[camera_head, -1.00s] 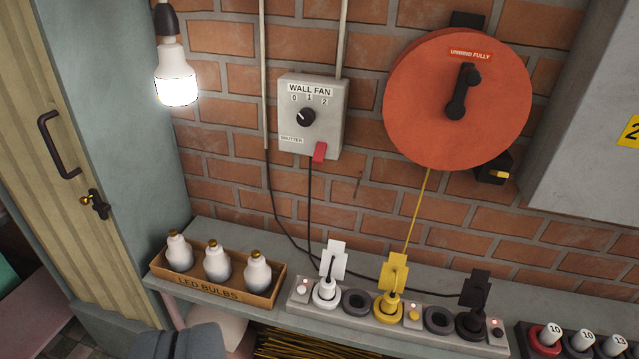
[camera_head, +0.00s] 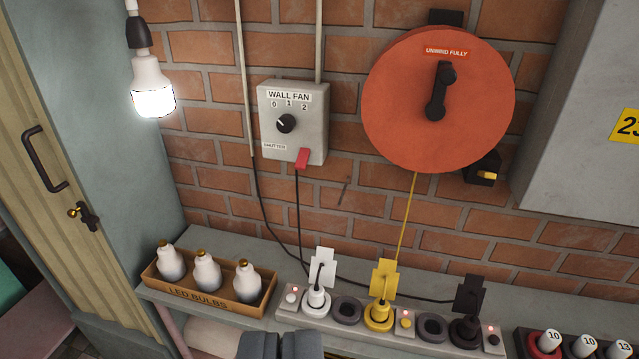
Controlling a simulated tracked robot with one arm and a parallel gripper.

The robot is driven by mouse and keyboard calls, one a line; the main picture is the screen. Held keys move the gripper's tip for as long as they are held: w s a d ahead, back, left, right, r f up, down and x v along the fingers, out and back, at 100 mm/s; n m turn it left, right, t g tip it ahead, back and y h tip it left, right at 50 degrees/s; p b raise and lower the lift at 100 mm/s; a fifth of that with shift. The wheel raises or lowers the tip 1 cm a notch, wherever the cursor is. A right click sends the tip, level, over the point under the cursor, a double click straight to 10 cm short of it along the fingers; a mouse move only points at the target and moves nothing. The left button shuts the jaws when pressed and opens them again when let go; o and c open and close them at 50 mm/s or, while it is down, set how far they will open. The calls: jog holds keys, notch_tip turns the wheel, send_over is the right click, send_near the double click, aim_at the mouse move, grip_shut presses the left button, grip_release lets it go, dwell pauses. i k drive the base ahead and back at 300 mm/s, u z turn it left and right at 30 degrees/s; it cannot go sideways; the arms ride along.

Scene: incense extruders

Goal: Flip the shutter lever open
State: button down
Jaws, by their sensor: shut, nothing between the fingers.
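The red shutter lever (camera_head: 302,158) sticks out at the lower right of the grey wall fan box (camera_head: 308,128), beside the "SHUTTER" label, and hangs downward. The box is on the brick wall and has a black dial (camera_head: 286,123) marked 0, 1, 2. My gripper (camera_head: 281,343) shows at the bottom edge of the view, left of centre, shut and empty. It is well below the lever in the picture and apart from it. Only the gripper's upper part is in view.
A shelf below the box holds a box of LED bulbs (camera_head: 208,292) and a power strip (camera_head: 400,333) with several plugs. A red cable reel (camera_head: 438,95) is right of the fan box. A lit bulb (camera_head: 153,92) hangs at the left. The wall before the lever is clear.

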aim_at(304, 154)
jog(key=z, duration=0.05)
jog(key=i, duration=1)
jog(key=u, duration=0.05)
